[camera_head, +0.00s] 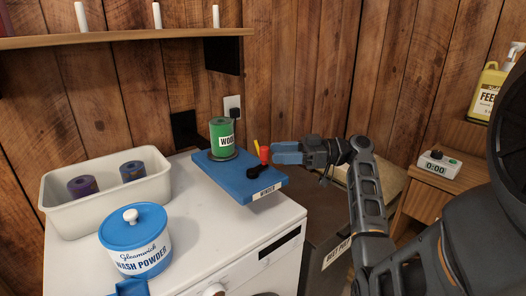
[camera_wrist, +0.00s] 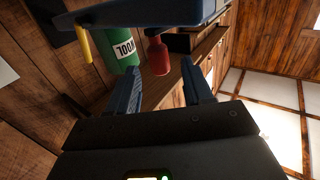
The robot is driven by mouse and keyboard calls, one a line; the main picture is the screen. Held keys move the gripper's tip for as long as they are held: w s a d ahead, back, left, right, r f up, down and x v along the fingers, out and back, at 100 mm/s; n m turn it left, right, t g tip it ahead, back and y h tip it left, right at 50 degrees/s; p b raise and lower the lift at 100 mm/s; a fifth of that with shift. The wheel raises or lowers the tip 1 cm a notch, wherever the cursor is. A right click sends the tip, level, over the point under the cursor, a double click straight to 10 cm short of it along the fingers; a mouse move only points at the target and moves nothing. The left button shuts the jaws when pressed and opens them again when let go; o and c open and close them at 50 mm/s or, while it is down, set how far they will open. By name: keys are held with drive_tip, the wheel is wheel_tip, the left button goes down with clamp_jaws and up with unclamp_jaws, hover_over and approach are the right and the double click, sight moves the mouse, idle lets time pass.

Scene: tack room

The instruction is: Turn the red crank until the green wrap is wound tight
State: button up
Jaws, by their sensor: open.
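The blue winder (camera_head: 240,178) sits on top of the white machine, near its right rear corner. The green wrap (camera_head: 221,138), labelled WOOL, stands upright on its left part; it also shows in the wrist view (camera_wrist: 117,42). The crank has a black arm and a red handle (camera_head: 264,154), beside a yellow peg (camera_head: 256,146). My gripper (camera_head: 276,153) is just right of the red handle at about its height. In the wrist view the red handle (camera_wrist: 158,56) lies ahead of the two blue fingers, in line with the gap between them. The fingers are apart with nothing between them.
A white bin (camera_head: 108,204) with two dark rolls and a blue-lidded wash powder tub (camera_head: 134,240) stand to the left. A wall shelf (camera_head: 120,38) is above. A timer (camera_head: 439,165) and a yellow bottle (camera_head: 488,92) are at the right.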

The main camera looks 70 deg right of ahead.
sight(264, 161)
drive_tip(key=x, duration=0.4)
drive_tip(key=shift+w+a+p, duration=0.1)
drive_tip(key=shift+w+p, duration=0.3)
drive_tip(key=c, duration=0.9)
drive_tip(key=shift+c, duration=0.2)
